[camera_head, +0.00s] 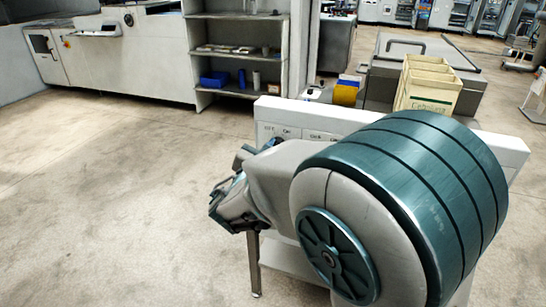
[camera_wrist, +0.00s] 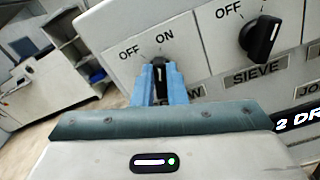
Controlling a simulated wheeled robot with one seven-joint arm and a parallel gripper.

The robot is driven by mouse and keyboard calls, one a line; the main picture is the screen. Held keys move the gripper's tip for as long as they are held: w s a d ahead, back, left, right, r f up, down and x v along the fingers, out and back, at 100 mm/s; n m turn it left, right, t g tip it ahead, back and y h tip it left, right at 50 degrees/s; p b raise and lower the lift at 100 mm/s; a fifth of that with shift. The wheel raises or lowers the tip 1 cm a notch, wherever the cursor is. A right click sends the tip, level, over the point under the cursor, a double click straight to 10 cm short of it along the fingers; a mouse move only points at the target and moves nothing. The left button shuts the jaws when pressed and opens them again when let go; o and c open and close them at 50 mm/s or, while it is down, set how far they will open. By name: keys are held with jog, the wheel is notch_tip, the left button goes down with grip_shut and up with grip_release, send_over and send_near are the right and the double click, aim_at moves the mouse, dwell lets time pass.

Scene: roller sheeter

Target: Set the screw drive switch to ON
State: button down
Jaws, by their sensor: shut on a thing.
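A black rotary switch (camera_wrist: 159,65) sits on the light grey control panel (camera_wrist: 120,75) in the wrist view, under the printed words OFF and ON. Its name label below is mostly hidden by my fingers; only the last letters show. The pale mark on the knob points roughly up, near the tick under ON; its exact angle is hard to tell. My gripper (camera_wrist: 161,82) has its blue fingers closed on the sides of this knob.
A second black knob labelled SIEVE (camera_wrist: 262,38) is to the right on the same panel. In the head view the panel (camera_head: 290,120) runs behind my arm. A cream crate (camera_head: 428,85) and a yellow roll (camera_head: 345,95) are beyond it. Open floor lies left.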

jog(key=shift+f+m+b, duration=0.1)
jog(key=shift+m+b, duration=0.25)
jog(key=shift+m, duration=0.05)
jog(key=c, duration=1.5)
grip_release()
jog(key=shift+o, duration=0.2)
jog(key=v, duration=1.3)
jog(key=shift+s+p, duration=0.3)
jog(key=shift+s, duration=0.1)
jog(key=shift+a, duration=0.1)
